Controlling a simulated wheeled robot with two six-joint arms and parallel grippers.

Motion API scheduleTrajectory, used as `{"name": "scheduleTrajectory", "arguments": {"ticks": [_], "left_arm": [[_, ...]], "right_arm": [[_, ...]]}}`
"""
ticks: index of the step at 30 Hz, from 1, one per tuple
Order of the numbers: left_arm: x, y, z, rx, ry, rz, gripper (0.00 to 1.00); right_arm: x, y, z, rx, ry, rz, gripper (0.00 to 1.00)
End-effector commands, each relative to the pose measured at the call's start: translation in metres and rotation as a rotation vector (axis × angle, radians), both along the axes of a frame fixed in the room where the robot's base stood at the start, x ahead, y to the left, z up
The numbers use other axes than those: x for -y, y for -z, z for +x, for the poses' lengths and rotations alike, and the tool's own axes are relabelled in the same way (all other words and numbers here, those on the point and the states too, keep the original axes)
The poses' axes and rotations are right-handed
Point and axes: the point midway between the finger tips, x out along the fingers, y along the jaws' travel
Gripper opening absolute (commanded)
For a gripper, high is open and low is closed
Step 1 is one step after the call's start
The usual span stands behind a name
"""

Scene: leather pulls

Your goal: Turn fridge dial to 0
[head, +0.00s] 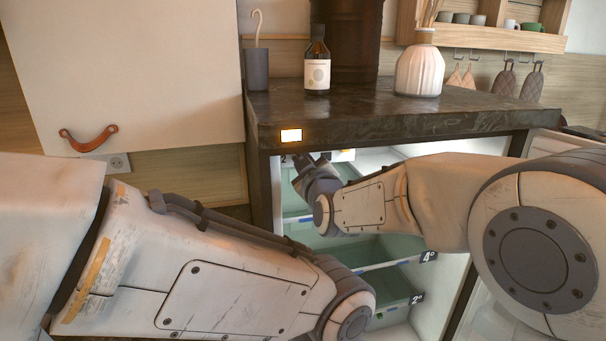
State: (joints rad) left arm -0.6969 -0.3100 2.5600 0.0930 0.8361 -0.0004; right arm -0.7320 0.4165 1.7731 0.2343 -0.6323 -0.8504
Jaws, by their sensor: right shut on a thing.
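The open fridge (370,160) is built in under the dark counter, with its light interior showing. My right gripper (312,160) reaches in at the upper left of the opening, just below the counter edge. It is shut on the fridge dial, which my fingers mostly hide, so its setting cannot be read. A white strip of the control housing (343,155) shows just right of the fingers. My left arm crosses the lower left; its gripper is outside the picture.
A small lit panel (291,135) is on the counter front. Green drawers (385,249) fill the fridge below my right arm. A brown bottle (317,62) and a white vase (419,70) stand on the counter (365,103). A leather pull (88,139) is on the left cabinet.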

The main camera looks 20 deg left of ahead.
Motion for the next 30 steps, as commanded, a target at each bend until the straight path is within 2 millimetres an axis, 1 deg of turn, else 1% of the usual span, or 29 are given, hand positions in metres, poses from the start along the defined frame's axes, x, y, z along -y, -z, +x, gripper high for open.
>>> {"name": "scheduleTrajectory", "arguments": {"ticks": [1, 12, 21, 30], "left_arm": [[0.0, 0.012, 0.0, 0.0, 0.0, 0.0, 0.5], [0.0, 0.046, 0.0, 0.0, 0.0, 0.0, 0.5], [0.0, 0.063, 0.0, 0.0, 0.0, 0.0, 0.5], [0.0, 0.069, 0.0, 0.0, 0.0, 0.0, 0.5]], "right_arm": [[0.0, 0.006, 0.0, -0.024, 0.001, 0.037, 0.0], [-0.001, 0.005, 0.0, -0.212, 0.001, 0.315, 0.0], [-0.001, 0.004, -0.001, -0.323, 0.001, 0.475, 0.0], [-0.001, 0.003, -0.001, -0.374, 0.002, 0.549, 0.0]]}}
